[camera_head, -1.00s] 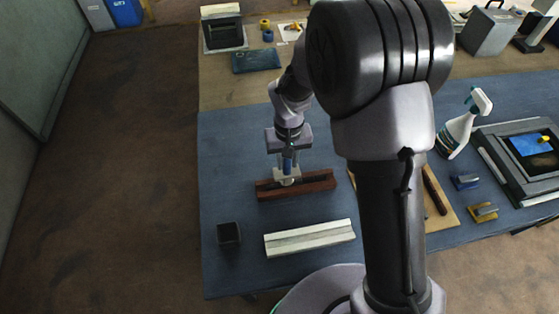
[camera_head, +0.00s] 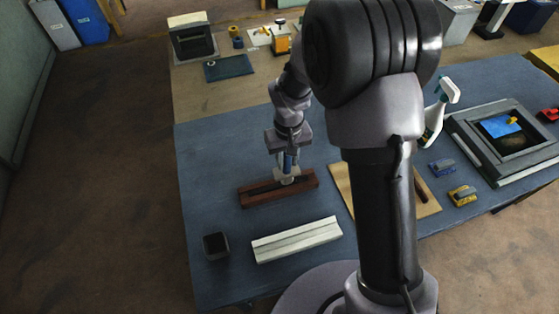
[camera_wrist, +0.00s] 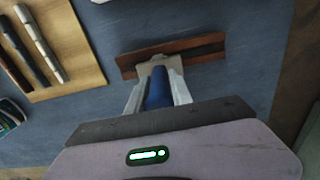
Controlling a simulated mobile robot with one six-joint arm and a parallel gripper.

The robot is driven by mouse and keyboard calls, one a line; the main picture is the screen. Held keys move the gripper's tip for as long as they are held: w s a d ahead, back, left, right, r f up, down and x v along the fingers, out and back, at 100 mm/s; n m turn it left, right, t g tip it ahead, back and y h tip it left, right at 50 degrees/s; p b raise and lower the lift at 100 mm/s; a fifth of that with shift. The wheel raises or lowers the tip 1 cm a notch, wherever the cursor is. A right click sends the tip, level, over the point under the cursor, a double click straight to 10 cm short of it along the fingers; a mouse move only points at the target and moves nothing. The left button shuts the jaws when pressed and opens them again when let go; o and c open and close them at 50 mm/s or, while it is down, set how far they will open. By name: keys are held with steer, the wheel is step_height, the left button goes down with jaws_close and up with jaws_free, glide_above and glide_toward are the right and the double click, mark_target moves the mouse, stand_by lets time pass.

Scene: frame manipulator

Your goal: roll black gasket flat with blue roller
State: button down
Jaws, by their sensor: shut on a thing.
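My gripper (camera_head: 287,163) is shut on the handle of the blue roller (camera_wrist: 158,88), pointing down. The roller's pale head touches or hovers just over the reddish-brown channel piece (camera_head: 250,200), right of its middle in the head view; contact is hard to tell. The black gasket shows as a dark strip (camera_wrist: 207,50) along the channel in the wrist view. The roller head hides part of it, and I cannot tell how flat it lies.
A pale grooved bar (camera_head: 297,240) and a small black box (camera_head: 216,245) lie in front. A wooden board with tools (camera_wrist: 50,45), a spray bottle (camera_head: 436,115) and a dark frame (camera_head: 470,150) stand right. The blue mat (camera_head: 210,150) is clear left of the channel.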

steer(key=shift+w+d, duration=0.25)
steer(key=shift+d, duration=0.7)
steer(key=shift+w+d, duration=0.25)
steer(key=shift+d, duration=0.7)
steer(key=d, duration=0.3)
steer(key=shift+w+d, duration=0.1)
steer(key=shift+w, duration=0.3)
step_height(320, 180, up, 6)
steer(key=p, duration=0.4)
steer(key=shift+p, duration=0.3)
